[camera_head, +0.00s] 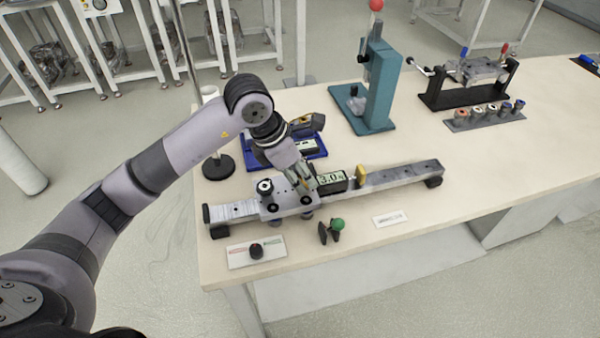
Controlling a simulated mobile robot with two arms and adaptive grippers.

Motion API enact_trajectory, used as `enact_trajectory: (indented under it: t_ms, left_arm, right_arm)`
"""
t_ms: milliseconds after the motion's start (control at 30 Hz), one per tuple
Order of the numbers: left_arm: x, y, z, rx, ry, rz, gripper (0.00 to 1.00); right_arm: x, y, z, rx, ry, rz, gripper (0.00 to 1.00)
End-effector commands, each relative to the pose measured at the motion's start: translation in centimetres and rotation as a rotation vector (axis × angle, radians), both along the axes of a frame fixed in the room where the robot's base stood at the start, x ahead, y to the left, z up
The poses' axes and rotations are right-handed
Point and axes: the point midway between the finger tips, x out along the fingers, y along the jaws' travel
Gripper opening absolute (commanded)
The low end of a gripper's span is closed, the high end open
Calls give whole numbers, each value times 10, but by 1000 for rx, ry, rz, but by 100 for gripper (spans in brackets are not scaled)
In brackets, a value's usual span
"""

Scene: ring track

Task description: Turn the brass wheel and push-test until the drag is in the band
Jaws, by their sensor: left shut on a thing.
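My left gripper (303,183) reaches down over the right part of a grey carriage (287,203) on a metal rail (400,174). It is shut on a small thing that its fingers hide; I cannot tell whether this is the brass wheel. A dark box with a lit display (331,180), reading about 3.0, is right beside the fingertips. A small yellow piece (361,174) stands on the rail to the right of the box. My right gripper is not in view.
Behind are a blue tray (317,154), a teal press (377,85) and a black stand (458,97). The table's right front is clear.

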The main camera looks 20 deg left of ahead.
Motion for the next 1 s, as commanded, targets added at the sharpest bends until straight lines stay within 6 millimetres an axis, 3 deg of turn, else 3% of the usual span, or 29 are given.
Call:
enact_trajectory:
  t_ms: [267,567,600,900,1000]
  left_arm:
    - [2,2,-2,2,-3,-109,3]
    - [1,1,0,1,-1,-138,3]
    - [1,1,0,1,-1,-138,31]
    - [1,1,0,0,0,-137,51]
    - [1,1,0,0,0,-137,51]
  right_arm:
    - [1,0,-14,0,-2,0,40]
    - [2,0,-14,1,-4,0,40]
    - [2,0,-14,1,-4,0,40]
    - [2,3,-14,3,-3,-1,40]
    - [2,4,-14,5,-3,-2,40]
